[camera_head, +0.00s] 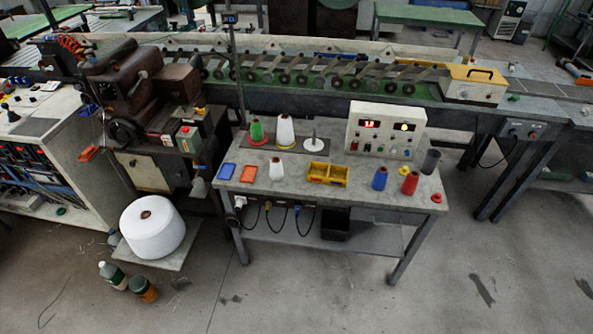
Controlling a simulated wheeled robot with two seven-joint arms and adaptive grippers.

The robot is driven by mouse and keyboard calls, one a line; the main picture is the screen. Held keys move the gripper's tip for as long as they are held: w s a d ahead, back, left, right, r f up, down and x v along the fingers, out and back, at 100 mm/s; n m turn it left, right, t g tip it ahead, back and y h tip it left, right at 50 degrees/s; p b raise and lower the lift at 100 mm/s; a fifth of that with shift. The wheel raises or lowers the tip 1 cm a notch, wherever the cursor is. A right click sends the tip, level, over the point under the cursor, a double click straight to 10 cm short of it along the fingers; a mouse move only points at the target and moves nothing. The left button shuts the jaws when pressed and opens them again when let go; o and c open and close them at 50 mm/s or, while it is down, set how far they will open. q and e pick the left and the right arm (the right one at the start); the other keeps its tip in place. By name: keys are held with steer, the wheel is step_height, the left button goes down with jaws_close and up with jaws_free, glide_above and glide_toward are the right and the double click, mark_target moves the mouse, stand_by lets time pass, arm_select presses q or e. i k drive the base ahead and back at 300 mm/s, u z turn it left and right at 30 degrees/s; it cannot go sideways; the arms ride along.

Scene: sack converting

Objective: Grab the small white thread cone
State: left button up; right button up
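A small white thread cone (276,169) stands upright on the grey worktable (340,193), near its front left part. Neither of my grippers is in view, and nothing touches the small cone.
Blue (380,178) and red (409,183) cones stand further right. Behind are a green cone (257,133) and a control box (385,130).

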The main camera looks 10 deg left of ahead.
mark_target(276, 170)
steer(key=u, duration=2.1)
steer(key=i, duration=1.45)
steer(key=z, duration=0.45)
